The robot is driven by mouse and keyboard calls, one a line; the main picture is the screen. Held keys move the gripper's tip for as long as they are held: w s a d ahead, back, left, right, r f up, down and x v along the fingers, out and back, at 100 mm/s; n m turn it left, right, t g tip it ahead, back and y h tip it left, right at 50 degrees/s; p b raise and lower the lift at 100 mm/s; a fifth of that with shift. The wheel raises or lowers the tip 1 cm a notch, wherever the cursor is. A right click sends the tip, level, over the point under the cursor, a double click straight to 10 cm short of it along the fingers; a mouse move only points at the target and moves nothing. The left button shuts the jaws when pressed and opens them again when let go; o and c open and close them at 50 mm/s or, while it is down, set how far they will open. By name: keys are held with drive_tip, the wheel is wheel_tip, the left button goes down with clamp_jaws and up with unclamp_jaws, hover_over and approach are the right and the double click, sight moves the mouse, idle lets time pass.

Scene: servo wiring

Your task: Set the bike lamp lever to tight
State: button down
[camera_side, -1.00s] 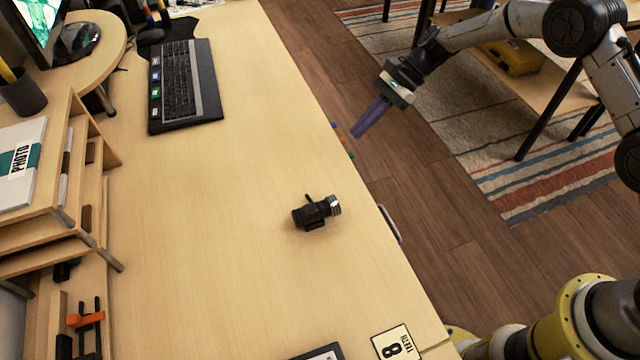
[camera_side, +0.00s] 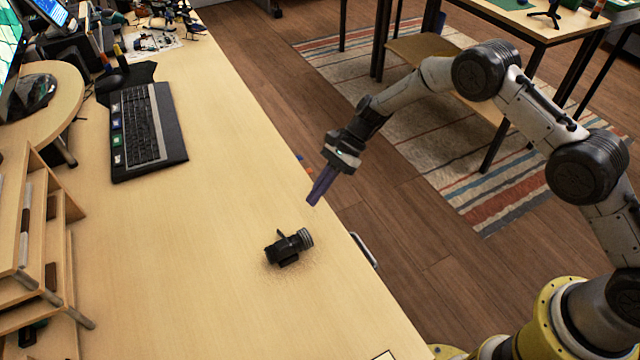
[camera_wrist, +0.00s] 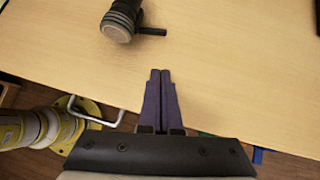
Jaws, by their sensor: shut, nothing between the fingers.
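The bike lamp (camera_side: 287,249) is a small black lamp with a ribbed grey ring at one end, lying on the desk near its right edge in the side view. Its thin lever (camera_side: 281,233) sticks up from the body on the far side. In the wrist view the lamp (camera_wrist: 120,20) is at the top, partly cut off, with the dark lever (camera_wrist: 152,31) pointing right. My gripper (camera_side: 311,203) is shut and empty, its purple fingers above and beyond the lamp, apart from it. The closed fingertips (camera_wrist: 160,72) point toward the desk, just right of and below the lamp in the wrist view.
A keyboard (camera_side: 140,128) lies at the back left of the desk. A wooden shelf (camera_side: 40,240) stands at the left edge. A metal handle (camera_side: 364,250) juts from the desk's right side. The desk around the lamp is clear.

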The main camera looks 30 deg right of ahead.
sight(278, 229)
drive_tip(key=x, duration=0.5)
drive_tip(key=shift+a+f, duration=0.1)
drive_tip(key=shift+f, duration=0.05)
drive_tip(key=a, duration=0.3)
drive_tip(key=shift+s, duration=0.35)
drive_tip(key=shift+a, duration=0.4)
drive_tip(key=shift+w+a+n+g, duration=0.15)
drive_tip(key=shift+a+n+g, duration=0.2)
drive_tip(key=shift+n+g, duration=0.45)
drive_tip(key=shift+w+a+n+g+h, duration=0.1)
drive_tip(key=shift+a+n+g+h, duration=0.25)
drive_tip(key=shift+n, duration=0.25)
drive_tip(key=shift+a+n+g+h, duration=0.4)
drive_tip(key=shift+n+g, duration=0.15)
drive_tip(key=shift+n, duration=0.35)
drive_tip(key=shift+a, duration=1.2)
drive_tip(key=shift+s+a, duration=0.9)
drive_tip(key=shift+a, duration=0.05)
